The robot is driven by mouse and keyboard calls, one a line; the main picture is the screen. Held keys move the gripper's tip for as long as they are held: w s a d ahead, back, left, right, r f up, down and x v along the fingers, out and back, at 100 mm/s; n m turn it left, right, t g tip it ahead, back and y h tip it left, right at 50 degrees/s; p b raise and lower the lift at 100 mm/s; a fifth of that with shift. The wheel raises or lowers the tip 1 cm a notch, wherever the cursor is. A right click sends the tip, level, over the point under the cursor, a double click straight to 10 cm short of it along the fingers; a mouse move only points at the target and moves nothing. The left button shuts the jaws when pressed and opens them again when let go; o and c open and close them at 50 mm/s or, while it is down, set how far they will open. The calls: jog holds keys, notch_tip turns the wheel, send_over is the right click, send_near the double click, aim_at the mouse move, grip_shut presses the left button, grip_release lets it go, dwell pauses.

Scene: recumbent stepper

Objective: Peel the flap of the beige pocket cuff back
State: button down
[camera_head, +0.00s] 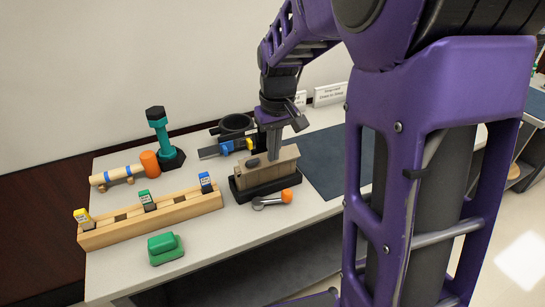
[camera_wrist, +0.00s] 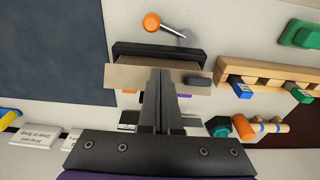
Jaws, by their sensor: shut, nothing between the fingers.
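The beige pocket cuff (camera_head: 278,171) is a boxy beige piece on a black base near the middle of the table. In the wrist view its beige face (camera_wrist: 128,77) spans the picture's middle, with the black base (camera_wrist: 150,49) beyond it. A small dark grey tab (camera_wrist: 198,81) shows at its right end; in the head view it lies on the left of the top. My gripper (camera_head: 272,157) points down at the cuff's top, fingers together and empty. In the wrist view my gripper (camera_wrist: 161,70) covers part of the beige face. I cannot tell whether the fingertips touch it.
An orange-knobbed lever (camera_head: 288,196) lies in front of the cuff. A wooden rack (camera_head: 120,233) with cards and a green block (camera_head: 165,248) are at left. A teal-and-black post (camera_head: 160,138) and dark ring device (camera_head: 234,124) stand behind. A dark mat (camera_head: 330,165) lies clear at right.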

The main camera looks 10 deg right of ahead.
jog(key=shift+s+d+f, duration=0.1)
jog(key=shift+s+f, duration=0.2)
jog(key=shift+f, duration=0.2)
dwell(0.3)
jog(key=shift+s+f, duration=0.4)
jog(key=shift+f, duration=0.1)
jog(key=shift+r, duration=0.2)
notch_tip(320, 180, up, 7)
jog(key=p, duration=0.6)
dwell(0.4)
